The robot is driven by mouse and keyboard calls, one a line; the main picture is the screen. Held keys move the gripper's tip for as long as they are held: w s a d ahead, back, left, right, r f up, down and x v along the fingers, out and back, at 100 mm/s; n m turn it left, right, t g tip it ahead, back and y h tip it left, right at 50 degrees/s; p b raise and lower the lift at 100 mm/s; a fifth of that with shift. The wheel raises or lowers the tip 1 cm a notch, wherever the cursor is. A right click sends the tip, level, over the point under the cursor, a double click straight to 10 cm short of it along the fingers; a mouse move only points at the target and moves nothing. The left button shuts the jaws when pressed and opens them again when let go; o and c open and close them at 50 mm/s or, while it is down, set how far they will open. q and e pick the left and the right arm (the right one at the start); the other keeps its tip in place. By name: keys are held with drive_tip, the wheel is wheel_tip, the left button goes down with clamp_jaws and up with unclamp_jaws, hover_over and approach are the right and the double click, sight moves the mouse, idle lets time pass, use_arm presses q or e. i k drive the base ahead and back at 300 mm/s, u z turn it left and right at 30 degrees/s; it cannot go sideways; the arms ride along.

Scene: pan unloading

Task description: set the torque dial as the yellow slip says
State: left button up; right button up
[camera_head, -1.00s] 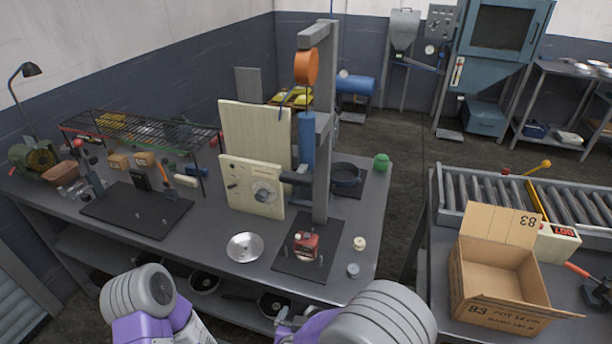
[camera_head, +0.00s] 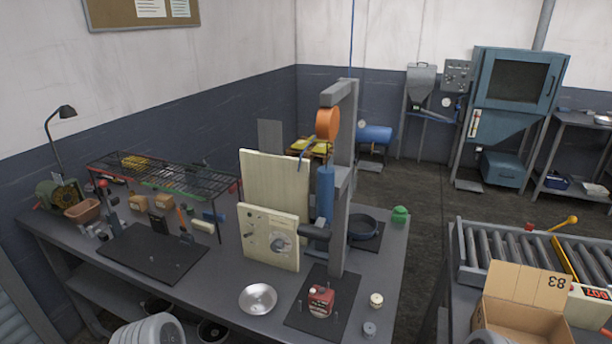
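A cream control panel (camera_head: 270,236) stands on the workbench beside the grey press column. A round silver dial (camera_head: 282,244) sits on its face, with a small dark knob at its left. The dial's markings are too small to read. I cannot make out a yellow slip for certain. White papers (camera_head: 150,8) hang on a cork board (camera_head: 112,16) at the top left, cut off by the frame's edge. Neither of my grippers is in view. Only rounded parts of my arms show at the bottom edge.
The press column (camera_head: 345,190) stands just right of the panel. A silver bowl (camera_head: 257,299) and a red block (camera_head: 320,300) are in front. A wire rack (camera_head: 165,178) stands at left. An open cardboard box (camera_head: 520,309) is by the roller conveyor.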

sight(277, 246)
drive_tip(key=k, duration=1.3)
drive_tip(key=u, duration=0.6)
drive_tip(key=i, duration=1.75)
drive_tip(key=z, duration=0.7)
